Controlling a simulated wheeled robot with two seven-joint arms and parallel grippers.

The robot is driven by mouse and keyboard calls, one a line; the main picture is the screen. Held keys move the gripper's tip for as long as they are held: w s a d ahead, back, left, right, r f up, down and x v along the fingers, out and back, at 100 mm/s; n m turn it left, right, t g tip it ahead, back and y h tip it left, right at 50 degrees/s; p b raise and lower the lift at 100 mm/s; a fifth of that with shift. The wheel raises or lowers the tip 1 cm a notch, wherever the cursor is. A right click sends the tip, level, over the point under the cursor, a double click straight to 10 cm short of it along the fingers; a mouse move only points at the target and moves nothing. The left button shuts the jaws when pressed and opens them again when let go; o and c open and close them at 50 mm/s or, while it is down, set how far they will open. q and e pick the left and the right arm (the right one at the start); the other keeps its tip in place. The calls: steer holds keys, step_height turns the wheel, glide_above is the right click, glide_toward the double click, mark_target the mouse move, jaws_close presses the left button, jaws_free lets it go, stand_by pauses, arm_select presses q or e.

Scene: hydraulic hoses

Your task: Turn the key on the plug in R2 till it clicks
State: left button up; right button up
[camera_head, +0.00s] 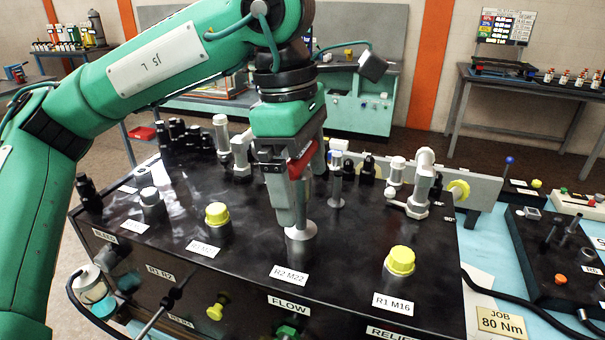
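My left gripper (302,190) points down over the R2 socket, with its fingers around a red piece (302,161) that looks like a key's handle. The near finger hides part of it, so I cannot tell whether the fingers are closed on it. Below stands a grey metal fitting with a flared base (300,246), just behind the R2 M22 label (289,275). It looks like the plug in R2. Its upper part and the join to the red piece are hidden by the fingers. My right gripper is not in view.
A yellow cap (400,261) sits on R1 at the right, and another yellow cap (217,213) stands left of my gripper. Several grey and black fittings stand along the back of the dark block (340,290). A black cable (510,300) lies on the right.

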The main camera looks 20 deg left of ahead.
arm_select(q)
step_height(320, 180, up, 14)
steer(key=a+b, duration=0.1)
steer(key=a, duration=0.1)
steer(key=shift+f, duration=0.15)
